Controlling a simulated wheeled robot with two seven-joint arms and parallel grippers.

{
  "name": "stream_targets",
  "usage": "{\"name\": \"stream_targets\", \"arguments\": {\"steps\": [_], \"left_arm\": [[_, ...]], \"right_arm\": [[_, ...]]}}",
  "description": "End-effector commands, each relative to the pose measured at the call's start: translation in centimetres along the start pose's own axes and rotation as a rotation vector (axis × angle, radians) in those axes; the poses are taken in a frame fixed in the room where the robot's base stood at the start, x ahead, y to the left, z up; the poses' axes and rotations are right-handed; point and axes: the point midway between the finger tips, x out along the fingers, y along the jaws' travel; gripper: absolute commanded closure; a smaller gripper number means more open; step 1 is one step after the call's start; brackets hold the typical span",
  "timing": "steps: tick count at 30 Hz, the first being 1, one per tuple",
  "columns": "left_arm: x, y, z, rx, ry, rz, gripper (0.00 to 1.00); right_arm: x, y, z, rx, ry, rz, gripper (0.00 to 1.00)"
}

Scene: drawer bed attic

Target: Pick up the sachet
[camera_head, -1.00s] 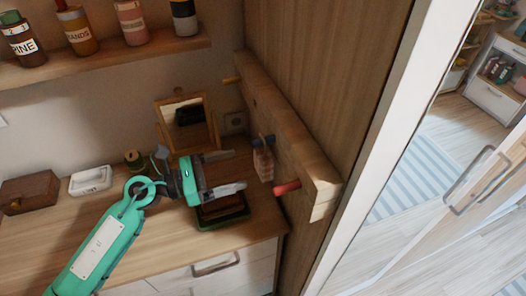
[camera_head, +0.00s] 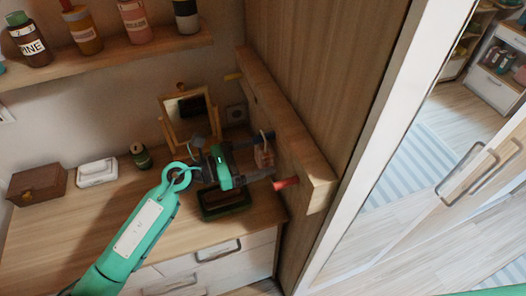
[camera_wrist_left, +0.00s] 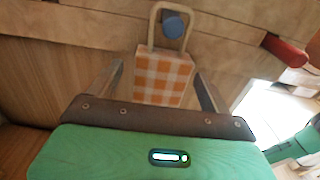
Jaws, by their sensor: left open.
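The sachet (camera_head: 264,156) is a small orange-and-white checked pouch. It hangs by a pale loop from a blue peg on the wooden rail (camera_head: 285,135). In the left wrist view the sachet (camera_wrist_left: 163,78) is upright, between the two fingers, with the blue peg (camera_wrist_left: 174,25) inside its loop. My left gripper (camera_head: 266,158) is open, with one finger on each side of the sachet. Whether the fingers touch it cannot be told. My right gripper is not in view.
A red peg (camera_head: 286,184) sticks out close to my lower finger. Below my gripper a dark tray (camera_head: 226,208) lies on the dresser; a small mirror (camera_head: 188,115) stands behind. A brown box (camera_head: 38,184), white dish (camera_head: 97,172) and jar (camera_head: 141,156) stand left.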

Motion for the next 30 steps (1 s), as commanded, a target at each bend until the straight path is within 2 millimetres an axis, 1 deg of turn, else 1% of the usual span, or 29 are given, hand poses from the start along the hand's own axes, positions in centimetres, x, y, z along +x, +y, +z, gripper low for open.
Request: {"name": "stream_targets", "arguments": {"steps": [1, 5, 6, 7, 8, 17, 20, 25, 27, 30], "left_arm": [[0.0, 0.0, 0.0, 0.000, 0.000, 0.000, 0.24], [0.0, 0.0, 0.0, 0.000, 0.000, 0.000, 0.50], [0.0, 0.0, 0.0, 0.000, 0.000, 0.000, 0.57], [0.0, 0.0, 0.0, 0.000, 0.000, 0.000, 0.63], [0.0, 0.0, 0.0, -0.001, 0.000, 0.000, 0.67], [0.0, 0.0, 0.1, 0.000, 0.000, 0.000, 0.67], [-0.1, 0.0, 0.4, 0.002, -0.001, 0.000, 0.67], [-0.1, 0.0, 1.5, 0.005, -0.001, -0.001, 0.67], [-1.3, 0.0, 1.1, 0.001, 0.002, 0.001, 0.67], [-2.9, 0.0, 1.0, 0.002, 0.002, 0.001, 0.67]], "right_arm": [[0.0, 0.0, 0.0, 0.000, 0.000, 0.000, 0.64], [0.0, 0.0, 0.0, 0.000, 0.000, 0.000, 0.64], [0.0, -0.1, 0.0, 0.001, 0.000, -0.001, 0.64], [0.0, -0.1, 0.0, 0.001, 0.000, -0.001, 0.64], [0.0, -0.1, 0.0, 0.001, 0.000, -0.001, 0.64], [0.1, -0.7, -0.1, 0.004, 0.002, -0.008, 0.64], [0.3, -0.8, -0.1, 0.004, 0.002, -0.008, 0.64], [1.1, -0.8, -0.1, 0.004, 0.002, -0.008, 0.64], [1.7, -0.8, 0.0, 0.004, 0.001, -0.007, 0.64], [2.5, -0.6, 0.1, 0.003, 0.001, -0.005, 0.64]]}}
